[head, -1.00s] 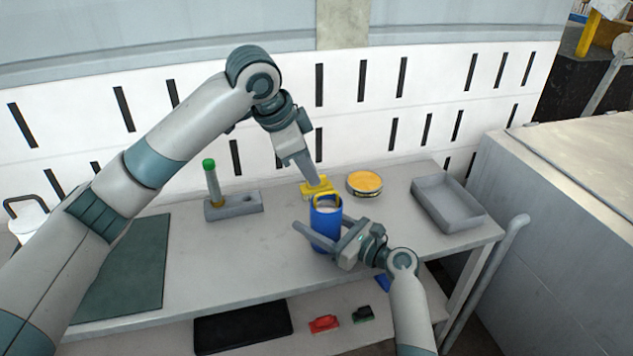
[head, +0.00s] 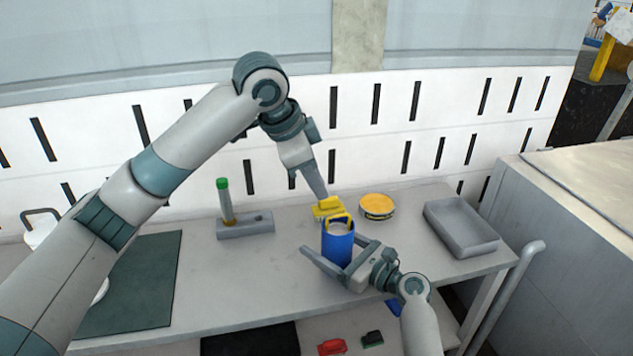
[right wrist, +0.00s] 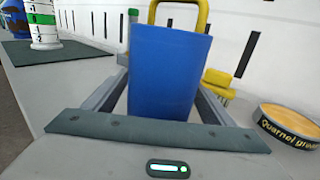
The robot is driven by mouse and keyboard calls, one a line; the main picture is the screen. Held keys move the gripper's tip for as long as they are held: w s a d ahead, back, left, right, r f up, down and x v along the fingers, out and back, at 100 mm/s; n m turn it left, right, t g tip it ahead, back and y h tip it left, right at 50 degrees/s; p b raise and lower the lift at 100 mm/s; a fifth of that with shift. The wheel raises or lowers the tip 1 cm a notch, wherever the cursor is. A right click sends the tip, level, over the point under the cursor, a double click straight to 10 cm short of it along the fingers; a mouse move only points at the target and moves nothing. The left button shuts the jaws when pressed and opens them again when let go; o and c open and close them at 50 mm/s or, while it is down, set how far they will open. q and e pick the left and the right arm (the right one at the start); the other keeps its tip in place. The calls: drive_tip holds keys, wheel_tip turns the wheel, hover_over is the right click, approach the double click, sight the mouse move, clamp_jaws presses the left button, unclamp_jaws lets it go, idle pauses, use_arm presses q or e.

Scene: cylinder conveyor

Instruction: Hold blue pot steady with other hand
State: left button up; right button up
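The blue pot (head: 337,246) with a yellow handle stands upright on the table. It fills the middle of the right wrist view (right wrist: 165,70). My right gripper (head: 335,252) is low, with one finger on each side of the pot. A gap shows beside the left finger in the head view; firm contact is not visible. My left gripper (head: 308,190) is above and behind the pot, its fingers apart and nothing visible between them. One fingertip overlaps a small yellow object (head: 328,207) in the picture; I cannot tell whether they touch.
A yellow-topped tin (head: 377,205) and grey tray (head: 458,228) are to the right of the pot. A grey holder (head: 245,227) with a green-capped tube (head: 224,200) and a dark mat (head: 135,285) are left. Free table lies between mat and pot.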

drive_tip(key=shift+d, duration=0.1)
drive_tip(key=v, duration=1.2)
idle(0.4)
